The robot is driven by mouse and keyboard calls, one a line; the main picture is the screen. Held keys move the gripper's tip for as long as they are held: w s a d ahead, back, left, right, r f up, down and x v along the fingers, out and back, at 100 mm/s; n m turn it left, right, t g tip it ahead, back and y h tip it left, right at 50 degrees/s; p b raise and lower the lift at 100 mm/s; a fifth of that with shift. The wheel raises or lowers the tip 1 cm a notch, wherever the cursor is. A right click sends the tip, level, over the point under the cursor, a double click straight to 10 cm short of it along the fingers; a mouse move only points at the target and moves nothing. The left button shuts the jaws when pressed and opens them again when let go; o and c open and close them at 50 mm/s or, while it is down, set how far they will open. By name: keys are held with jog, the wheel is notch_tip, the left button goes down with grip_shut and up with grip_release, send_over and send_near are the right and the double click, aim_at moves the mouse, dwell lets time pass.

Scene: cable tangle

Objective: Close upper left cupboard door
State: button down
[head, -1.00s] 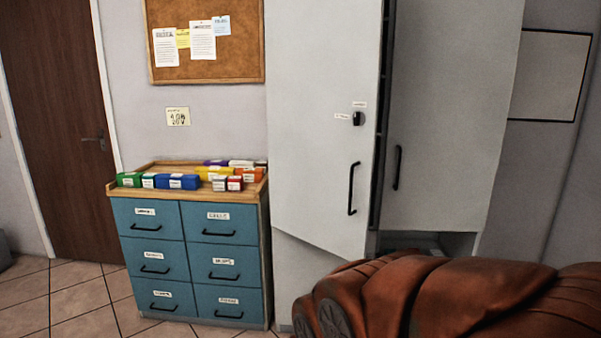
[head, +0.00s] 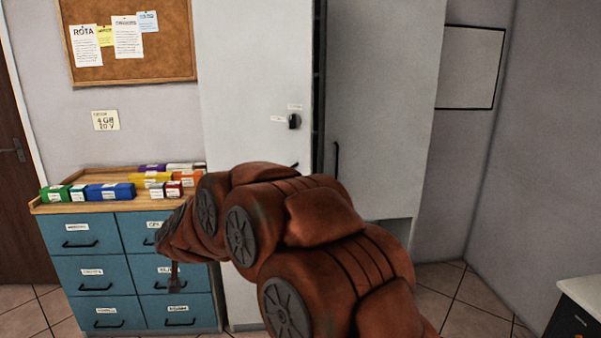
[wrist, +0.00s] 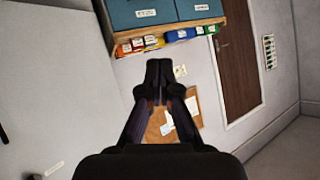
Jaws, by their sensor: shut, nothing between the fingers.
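The upper left cupboard door (head: 255,85) is a tall pale grey panel. It stands ajar, with a dark gap along its right edge. It has a black lock knob and small labels; my arm hides its lower part and most of its handle. A pale panel at the left of the wrist view (wrist: 50,85) looks like this door. My gripper (head: 174,284) hangs in front of the blue drawers, left of the door. In the wrist view my gripper (wrist: 158,72) has its fingers together and empty.
The right cupboard door (head: 385,100) has a black handle. Blue drawers (head: 85,245) at the left carry a wooden tray (head: 60,207) with coloured boxes. A corkboard (head: 150,65) hangs above. A pale-topped cabinet (head: 585,295) stands at the lower right. Floor shows between it and the cupboard.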

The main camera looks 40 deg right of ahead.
jog(key=w+d+r+m+h+p, duration=0.1)
jog(key=w+d+m+h, duration=0.15)
jog(key=d, duration=0.35)
jog(key=w+d+r+m+h, duration=0.1)
jog(key=d+h, duration=0.2)
jog(key=d, duration=0.3)
jog(key=w+d+r+m+h+p, duration=0.1)
jog(key=w+d+r+m+h, duration=0.15)
jog(key=d, duration=0.45)
jog(key=s+d+f+m+g+h+p, duration=0.1)
jog(key=s+d+m+g+h, duration=0.2)
jog(key=d, duration=0.4)
jog(key=s+d+m+g+h+p, duration=0.1)
jog(key=s+d+m+g+h, duration=0.1)
jog(key=s+d+g+h, duration=0.45)
jog(key=w+d+t+y+p, duration=0.1)
jog(key=w+d+p, duration=0.3)
jog(key=d, duration=1)
jog(key=shift+w+t, duration=0.85)
jog(key=shift+d, duration=0.1)
